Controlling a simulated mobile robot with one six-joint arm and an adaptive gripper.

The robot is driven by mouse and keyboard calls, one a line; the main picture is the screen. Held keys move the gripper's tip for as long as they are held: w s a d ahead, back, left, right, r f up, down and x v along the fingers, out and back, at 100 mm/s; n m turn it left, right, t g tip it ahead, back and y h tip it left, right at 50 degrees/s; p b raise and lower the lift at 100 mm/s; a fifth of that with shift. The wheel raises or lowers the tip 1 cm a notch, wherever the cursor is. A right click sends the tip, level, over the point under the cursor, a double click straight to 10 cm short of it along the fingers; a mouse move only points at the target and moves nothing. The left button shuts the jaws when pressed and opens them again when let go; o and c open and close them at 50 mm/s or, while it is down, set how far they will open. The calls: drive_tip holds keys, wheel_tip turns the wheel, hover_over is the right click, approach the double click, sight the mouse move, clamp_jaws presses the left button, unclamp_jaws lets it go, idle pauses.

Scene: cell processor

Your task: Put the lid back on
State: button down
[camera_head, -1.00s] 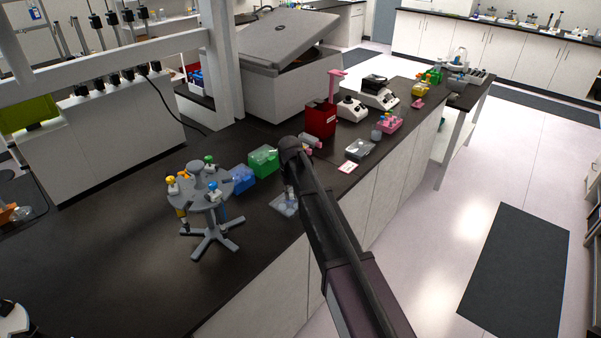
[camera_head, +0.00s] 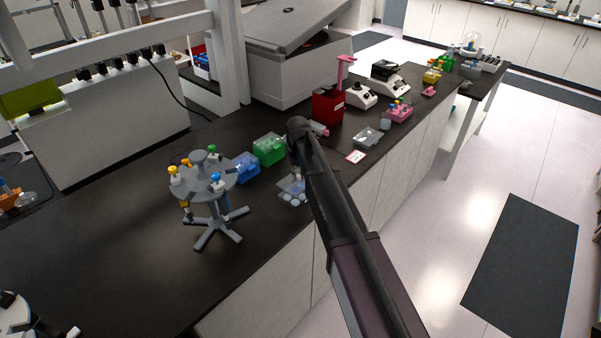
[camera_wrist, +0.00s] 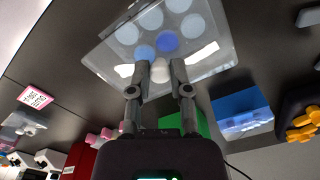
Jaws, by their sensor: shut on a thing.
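The clear well plate (camera_head: 298,201) lies near the bench's front edge; its round wells show in the wrist view (camera_wrist: 152,18), two of them blue. A clear lid-like panel (camera_wrist: 106,62) overlaps the plate, with pale strips on either side of my fingers. My gripper (camera_wrist: 160,70) is shut on what looks like this lid, with a small whitish part between the fingertips. I cannot tell whether the lid touches the plate or is just above it. In the head view my arm hides most of the gripper.
A grey pipette carousel (camera_head: 207,190) stands left of the plate. A blue box (camera_head: 246,167) and a green box (camera_head: 269,150) are close behind it. A red box (camera_head: 327,107), a clear tray (camera_head: 367,137) and a pink rack (camera_head: 398,114) stand farther back.

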sight(299, 181)
drive_tip(key=shift+d+r, duration=0.1)
drive_tip(key=shift+r, duration=0.3)
drive_tip(key=shift+s, duration=0.1)
drive_tip(key=shift+f+b, duration=2)
drive_tip(key=shift+f, duration=0.2)
drive_tip(key=shift+f+b, duration=0.3)
drive_tip(key=shift+b, duration=0.05)
drive_tip(key=shift+f+b, duration=0.45)
drive_tip(key=shift+c, duration=2.4)
unclamp_jaws()
